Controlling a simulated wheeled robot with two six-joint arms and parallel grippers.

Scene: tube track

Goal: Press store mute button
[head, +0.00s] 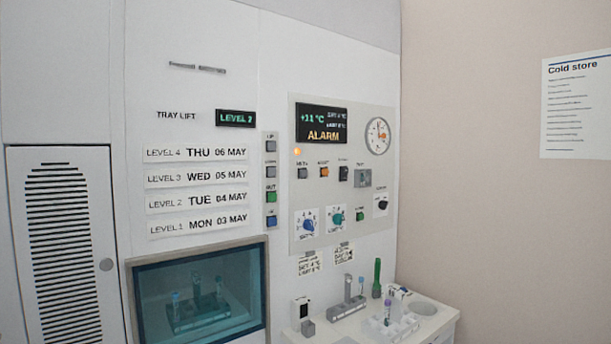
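The store control panel (341,205) is on the white wall unit, right of centre in the head view. Its dark display (322,123) reads about +11 °C with ALARM in yellow. A small orange lamp (297,152) is lit below the display. Under it, a small grey button (302,173) has a tiny label that seems to read MUTE. An orange button (324,172) is just to its right, with a blurred label. Neither of my grippers is in view, and nothing covers the panel.
A column of lift buttons (270,184) stands left of the panel. Below are a glass-fronted tray window (150,310) and a counter (432,325) with a tube rack (400,328) and small devices. A Cold store notice (575,115) hangs on the right wall. The space before the panel is clear.

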